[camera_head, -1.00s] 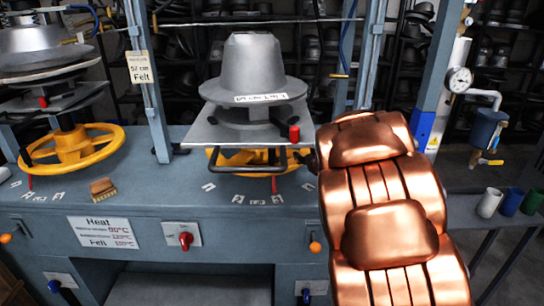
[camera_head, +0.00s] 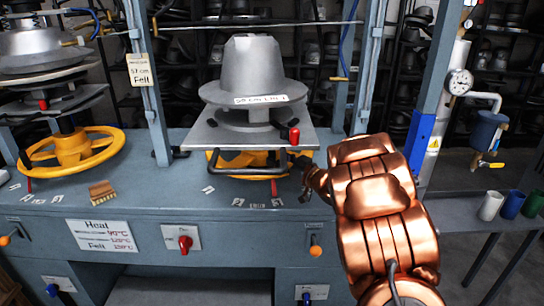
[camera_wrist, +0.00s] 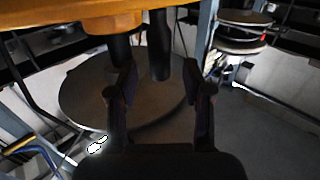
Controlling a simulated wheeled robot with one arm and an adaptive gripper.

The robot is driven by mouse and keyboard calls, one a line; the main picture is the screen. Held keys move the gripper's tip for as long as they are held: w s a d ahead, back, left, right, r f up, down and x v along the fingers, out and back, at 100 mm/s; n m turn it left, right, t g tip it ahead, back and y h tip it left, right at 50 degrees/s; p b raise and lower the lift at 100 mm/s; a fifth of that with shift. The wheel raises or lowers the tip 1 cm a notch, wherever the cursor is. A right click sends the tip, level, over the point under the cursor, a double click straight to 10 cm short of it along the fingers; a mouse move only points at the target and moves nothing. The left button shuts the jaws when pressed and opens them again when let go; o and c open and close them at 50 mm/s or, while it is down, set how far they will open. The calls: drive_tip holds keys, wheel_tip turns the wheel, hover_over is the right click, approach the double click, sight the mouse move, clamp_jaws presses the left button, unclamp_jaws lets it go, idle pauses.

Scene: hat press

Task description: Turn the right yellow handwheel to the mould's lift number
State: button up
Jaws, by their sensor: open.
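The right yellow handwheel (camera_head: 228,160) sits under a square metal plate, which hides much of it; a dark bar crosses its front. A red pointer (camera_head: 274,187) stands at its front, above small number cards on the bench. The grey hat-shaped mould (camera_head: 252,62) stands on the plate with a white label (camera_head: 262,99), too small to read surely. My gripper (camera_head: 305,178) is at the wheel's right side, partly hidden by my copper arm. In the wrist view my gripper (camera_wrist: 163,88) is open, its fingers apart, with yellow wheel (camera_wrist: 50,18) at the top left. Contact cannot be told.
A second yellow handwheel (camera_head: 75,150) stands at the left under another press. A wooden brush (camera_head: 102,191) lies on the bench (camera_head: 150,190). A blue-grey post (camera_head: 420,130) rises behind my arm. Several coloured cups (camera_head: 511,205) stand on the right side table.

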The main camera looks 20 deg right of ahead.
sight(272, 156)
drive_tip(key=shift+x, duration=1.65)
drive_tip(key=shift+c, duration=0.4)
clamp_jaws()
